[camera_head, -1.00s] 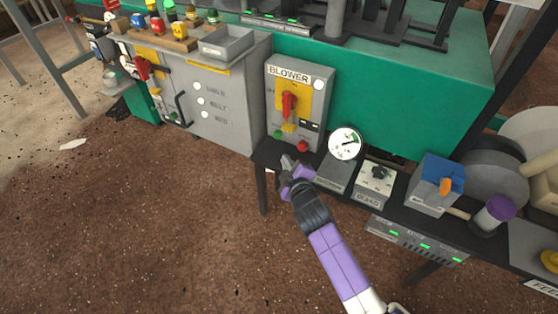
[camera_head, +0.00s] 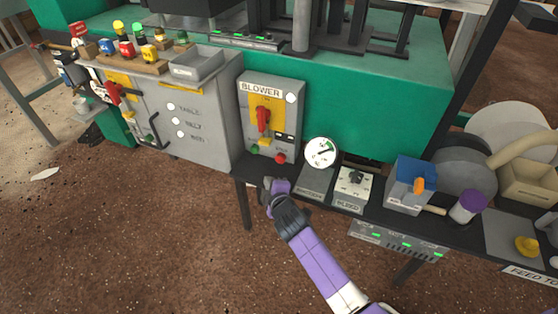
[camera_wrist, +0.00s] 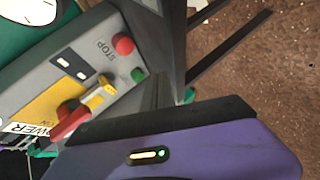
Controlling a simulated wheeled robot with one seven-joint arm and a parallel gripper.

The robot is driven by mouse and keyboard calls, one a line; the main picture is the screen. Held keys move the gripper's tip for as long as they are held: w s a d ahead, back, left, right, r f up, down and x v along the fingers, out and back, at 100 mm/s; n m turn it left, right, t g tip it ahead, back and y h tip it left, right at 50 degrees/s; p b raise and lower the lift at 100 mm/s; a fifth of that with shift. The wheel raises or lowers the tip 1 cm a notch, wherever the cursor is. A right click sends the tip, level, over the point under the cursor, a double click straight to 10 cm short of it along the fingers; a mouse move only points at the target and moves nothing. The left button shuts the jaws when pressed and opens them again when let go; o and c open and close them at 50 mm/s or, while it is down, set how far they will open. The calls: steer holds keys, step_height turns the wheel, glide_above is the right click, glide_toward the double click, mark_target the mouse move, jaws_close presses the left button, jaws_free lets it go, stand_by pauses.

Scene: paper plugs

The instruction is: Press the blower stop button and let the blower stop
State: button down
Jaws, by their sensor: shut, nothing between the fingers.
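The grey blower panel (camera_head: 287,118) stands upright at the back of the black shelf, with a red rotary handle (camera_head: 263,119) on a yellow plate. Its red stop button (camera_head: 280,158) is at the lower right and its green button (camera_head: 254,149) at the lower left. The wrist view shows the red button (camera_wrist: 123,45) beside the word STOP, and the green button (camera_wrist: 138,75). My gripper (camera_head: 268,184) is shut and empty, below and in front of the panel, apart from the red button. A purple part of my gripper covers the lower wrist view.
A round gauge (camera_head: 320,152) stands just right of the panel. A bleed box (camera_head: 354,187) and a blue-topped box (camera_head: 411,184) sit further right on the shelf (camera_head: 385,216). A grey cabinet (camera_head: 200,125) is to the left. The floor in front is open.

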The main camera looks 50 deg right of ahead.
mark_target(277, 175)
steer(key=shift+w+d+p, duration=0.2)
steer(key=shift+w+d, duration=0.15)
steer(key=shift+d, duration=0.65)
steer(key=shift+w+d+p, duration=0.25)
steer(key=shift+w+d, duration=0.1)
steer(key=shift+d, duration=0.65)
steer(key=shift+w+d+p, duration=0.2)
steer(key=shift+w+d, duration=0.15)
steer(key=shift+d, duration=0.65)
steer(key=shift+d+r, duration=0.1)
steer(key=shift+d, duration=0.05)
steer(key=shift+w+d, duration=0.15)
steer(key=shift+d, duration=0.1)
steer(key=shift+w+d+p, duration=0.15)
steer(key=shift+d+p, duration=0.25)
steer(key=shift+d, duration=0.1)
stand_by(0.6)
steer(key=shift+a, duration=0.1)
steer(key=shift+s+a, duration=0.3)
steer(key=shift+a, duration=0.45)
steer(key=shift+s+a+b, duration=0.15)
steer(key=shift+s+a, duration=0.1)
steer(key=shift+a, duration=0.5)
steer(key=shift+s+a+b, duration=0.1)
steer(key=shift+s+a, duration=0.2)
steer(key=shift+a, duration=0.45)
steer(key=shift+s+a+b, duration=0.15)
steer(key=shift+s+a, duration=0.1)
steer(key=shift+a, duration=0.65)
